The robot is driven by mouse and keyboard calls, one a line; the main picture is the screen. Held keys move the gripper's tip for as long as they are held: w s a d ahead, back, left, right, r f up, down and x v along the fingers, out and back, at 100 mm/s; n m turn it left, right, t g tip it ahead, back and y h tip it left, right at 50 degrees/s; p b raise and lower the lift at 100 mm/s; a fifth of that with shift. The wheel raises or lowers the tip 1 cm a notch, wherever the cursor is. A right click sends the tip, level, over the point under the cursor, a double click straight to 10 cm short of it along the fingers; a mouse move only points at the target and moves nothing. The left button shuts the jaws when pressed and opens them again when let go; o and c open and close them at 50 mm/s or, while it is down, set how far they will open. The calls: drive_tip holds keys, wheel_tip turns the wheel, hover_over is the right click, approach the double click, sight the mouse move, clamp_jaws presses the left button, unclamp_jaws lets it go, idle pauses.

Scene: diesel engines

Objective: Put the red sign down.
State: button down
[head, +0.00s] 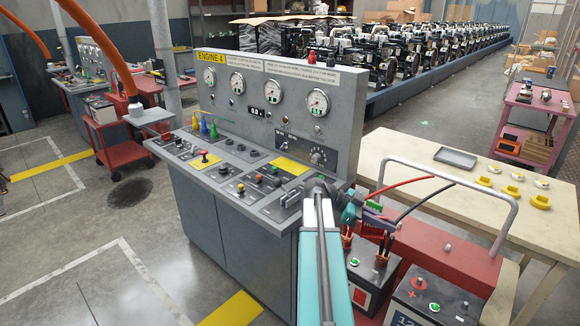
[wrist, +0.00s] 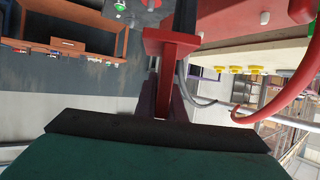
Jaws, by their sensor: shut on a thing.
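My gripper (head: 376,214) is at the end of my teal and grey arm, right of the grey engine console and above the red cart. In the wrist view my gripper (wrist: 168,100) is shut on the red sign (wrist: 172,48), which shows as a red T-shaped piece between the purple fingers. The sign's face cannot be made out. In the head view the sign is small and mostly hidden by the gripper.
The grey console (head: 262,100) labelled ENGINE 4 has gauges and a control desk. The red cart (head: 445,262) carries batteries (head: 432,298), cables and a grey handle. Behind it, a beige table (head: 405,152) holds a dark tray (head: 455,158) and several yellow parts.

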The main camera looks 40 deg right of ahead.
drive_tip(key=s+d+r+n+t+h, duration=0.2)
drive_tip(key=s+d+r+n+t, duration=0.1)
drive_tip(key=s+d, duration=0.3)
drive_tip(key=s+d+r+n+t+h, duration=0.3)
drive_tip(key=s+d+r+n+t, duration=0.1)
drive_tip(key=s+d, duration=0.2)
drive_tip(key=shift+s+d+r+n, duration=0.15)
drive_tip(key=shift+s+d+n, duration=0.25)
drive_tip(key=shift+s, duration=0.35)
